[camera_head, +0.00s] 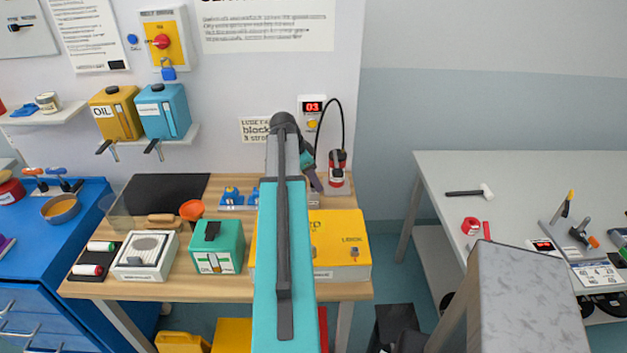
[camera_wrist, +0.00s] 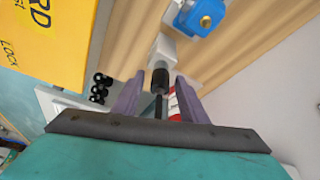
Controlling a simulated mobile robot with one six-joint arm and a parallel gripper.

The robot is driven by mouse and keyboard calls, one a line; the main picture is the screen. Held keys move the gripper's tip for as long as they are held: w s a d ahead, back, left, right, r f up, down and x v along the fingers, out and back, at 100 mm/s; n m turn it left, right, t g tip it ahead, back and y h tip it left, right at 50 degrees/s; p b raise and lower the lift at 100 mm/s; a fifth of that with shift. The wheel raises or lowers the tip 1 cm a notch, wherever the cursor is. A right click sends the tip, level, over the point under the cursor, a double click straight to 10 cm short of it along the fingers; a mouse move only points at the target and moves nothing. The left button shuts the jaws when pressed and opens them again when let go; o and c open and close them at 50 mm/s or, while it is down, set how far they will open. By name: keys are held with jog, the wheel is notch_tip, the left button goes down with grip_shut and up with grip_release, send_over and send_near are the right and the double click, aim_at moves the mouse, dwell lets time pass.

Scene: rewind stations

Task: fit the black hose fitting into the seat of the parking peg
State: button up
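The black hose fitting (camera_wrist: 160,80) shows in the wrist view between the two purple-grey fingers of my gripper (camera_wrist: 161,77). A strip of background shows on each side of it, so the fingers look open around it and not closed on it. A pale grey-white block (camera_wrist: 164,46) lies just beyond the fitting's far end. I cannot tell if this is the parking peg or if the two touch. In the head view my gripper (camera_head: 311,178) is partly hidden by my arm, and the fitting cannot be made out.
A red and black device (camera_head: 337,178) stands close right of my gripper, under a black hose (camera_head: 342,119) from the display box (camera_head: 313,107). A yellow case (camera_head: 342,240) lies in front. Blue-topped parts (camera_head: 231,194) stand to the left. The wooden bench's right edge is near.

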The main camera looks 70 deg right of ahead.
jog(key=shift+r, duration=0.2)
jog(key=b+v, duration=0.3)
jog(key=v, duration=0.8)
jog(key=shift+w+a+r, duration=0.15)
jog(key=shift+a+r, duration=0.05)
jog(key=shift+r, duration=0.15)
dwell(0.6)
